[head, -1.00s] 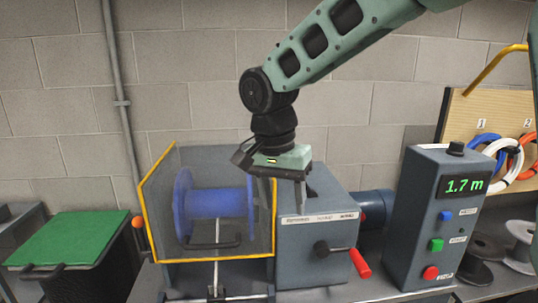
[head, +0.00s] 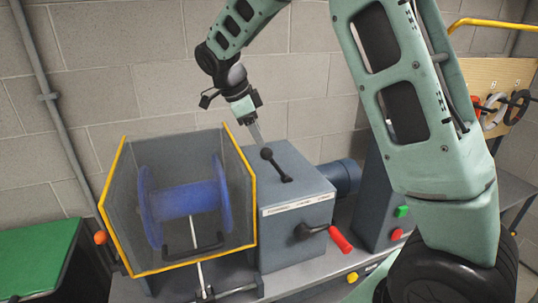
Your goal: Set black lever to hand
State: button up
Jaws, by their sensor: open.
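The black lever (head: 276,165) stands on top of the grey drive box (head: 295,213). It has a round knob and leans toward the upper left in the head view. A pale label strip with print too small to read runs along the box's front top edge. My gripper (head: 258,137) points down just above the knob, its fingers close to it. I cannot tell whether they touch the knob. The jaws are open and hold nothing.
A yellow-edged clear guard (head: 254,220) covers a blue spool (head: 188,201) left of the box. A green-topped bin (head: 38,258) stands at left.

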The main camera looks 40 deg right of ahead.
aim_at(271, 158)
jog(key=p+x, duration=0.3)
jog(key=x, duration=0.7)
jog(key=shift+d+f, duration=0.15)
jog(key=shift+f, duration=0.1)
grip_shut()
